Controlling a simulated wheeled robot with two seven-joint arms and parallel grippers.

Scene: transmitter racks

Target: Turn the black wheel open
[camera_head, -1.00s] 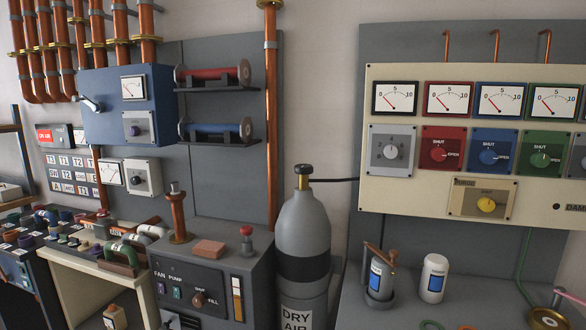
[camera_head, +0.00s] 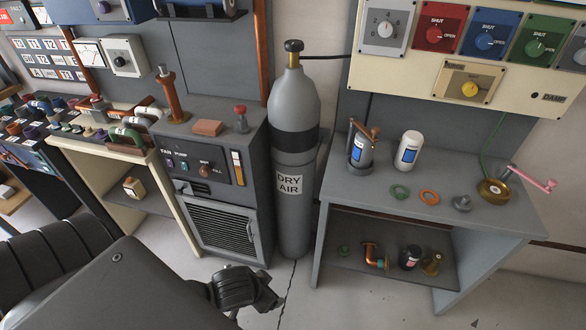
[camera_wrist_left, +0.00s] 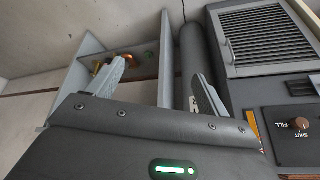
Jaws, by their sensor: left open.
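The black wheel (camera_head: 293,46) is the small dark knob on the brass valve at the top of the grey DRY AIR cylinder (camera_head: 293,100). The cylinder stands upright between the grey cabinet and the bench. In the left wrist view my left gripper (camera_wrist_left: 160,70) is open and empty, its two fingers spread apart. The lower cylinder (camera_wrist_left: 190,55) shows beyond the fingers there, but the wheel does not. In the head view my left arm reaches in low at the left, well below the wheel; its fingers are not clearly visible. My right gripper is not in view.
The grey cabinet (camera_head: 225,155) with a louvred door stands left of the cylinder, with a red button (camera_head: 241,118) on top. The grey bench (camera_head: 470,225) at right holds canisters, rings and a pink-handled crank (camera_head: 535,178). A thin pipe leaves the valve rightward.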

